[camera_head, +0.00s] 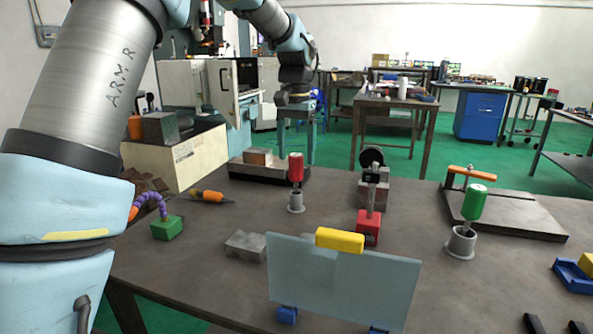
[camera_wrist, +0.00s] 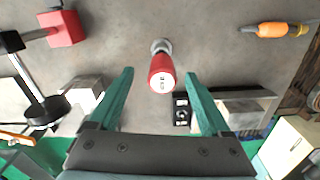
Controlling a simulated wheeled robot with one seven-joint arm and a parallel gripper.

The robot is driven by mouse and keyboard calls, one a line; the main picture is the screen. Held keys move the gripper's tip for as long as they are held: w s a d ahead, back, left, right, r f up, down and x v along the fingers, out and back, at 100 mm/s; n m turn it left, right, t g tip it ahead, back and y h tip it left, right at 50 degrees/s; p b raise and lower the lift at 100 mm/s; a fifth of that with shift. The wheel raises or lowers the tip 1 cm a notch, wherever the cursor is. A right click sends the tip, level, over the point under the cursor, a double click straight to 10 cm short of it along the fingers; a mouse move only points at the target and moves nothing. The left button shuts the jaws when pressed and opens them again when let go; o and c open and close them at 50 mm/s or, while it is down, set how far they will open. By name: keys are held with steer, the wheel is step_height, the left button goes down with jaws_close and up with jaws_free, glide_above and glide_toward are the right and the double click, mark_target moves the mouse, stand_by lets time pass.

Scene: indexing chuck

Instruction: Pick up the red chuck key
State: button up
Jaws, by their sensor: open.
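The red chuck key (camera_head: 296,168) stands upright in a small grey holder (camera_head: 296,205) on the table. In the wrist view, the red chuck key (camera_wrist: 162,72) shows its round top end, and its grey holder (camera_wrist: 161,46) is partly visible beyond it. My gripper (camera_head: 296,101) is above the red key in the head view, apart from it. In the wrist view, my gripper (camera_wrist: 160,72) is open and empty, its two teal fingers appearing on either side of the key. How far the fingertips are above the handle is hard to tell.
A green-handled key (camera_head: 474,203) stands in another grey holder at right. A red-based dial stand (camera_head: 369,225), a metal block on a dark base (camera_head: 258,157) and an orange-handled tool (camera_head: 207,196) are nearby. A clear shield (camera_head: 340,280) with a yellow top stands in front.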

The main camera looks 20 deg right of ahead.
mark_target(296, 177)
steer(key=f+p, duration=0.2)
steer(key=f, duration=0.5)
steer(key=shift+w+f, duration=0.2)
jaws_close()
stand_by(0.5)
